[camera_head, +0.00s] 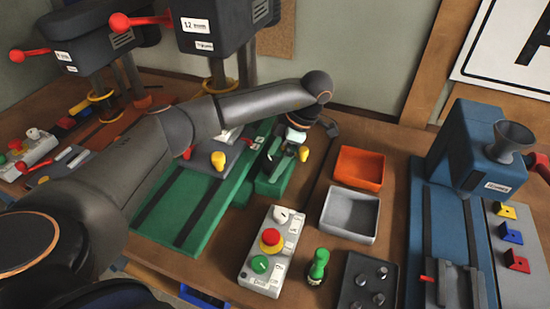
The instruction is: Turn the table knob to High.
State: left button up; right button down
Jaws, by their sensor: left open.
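A pale control box (262,272) stands on the table in the lower middle. It carries a white knob (281,215) at its far end, a red button (271,238) on a yellow ring, and a green button (260,264). Small labels sit beside them, too small to read, so the knob's setting cannot be told. My left arm reaches in from the left, with its wrist bent down. My left gripper (284,153) is open above the green machine bed, farther back than the box and apart from the white knob. My right gripper is out of view.
Dark drill heads (213,25) with red levers stand at the back left. Right of the box are a green bottle-like item (318,266), a dark tray with pegs (366,283), a grey bin (349,214) and an orange bin (359,168). A blue machine (465,145) stands at right.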

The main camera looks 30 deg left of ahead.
pick_arm(q)
jog(key=c, duration=1.3)
jog(key=shift+c, duration=0.2)
jog(key=shift+m+t, duration=0.4)
jog(key=shift+m, duration=0.5)
jog(key=m+t+b, duration=0.1)
jog(key=m, duration=0.2)
jog(key=shift+s+f+m+y+b, duration=0.1)
jog(key=shift+m+y+b, duration=0.2)
jog(key=shift+y+b, duration=0.1)
jog(key=shift+s+d+m+t+b, duration=0.1)
jog(key=shift+m+t+b, duration=0.4)
jog(key=shift+m, duration=0.65)
jog(key=shift+s+m+t+b, duration=0.1)
jog(key=shift+m+t+b, duration=0.4)
jog(key=shift+m, duration=0.65)
jog(key=shift+m+t+h+b, duration=0.5)
jog(key=shift+m+b, duration=0.45)
jog(key=shift+m, duration=0.75)
jog(key=shift+s+m+t+b, duration=0.1)
jog(key=shift+m+t+b, duration=0.3)
jog(key=shift+m+b, duration=0.45)
jog(key=shift+a+m+t+h+b, duration=0.1)
jog(key=shift+m+t+h+b, duration=0.35)
jog(key=shift+m, duration=0.9)
jog(key=shift+a+m+t+h+b, duration=0.15)
jog(key=shift+m+h+b, duration=0.45)
jog(key=shift+m, duration=0.7)
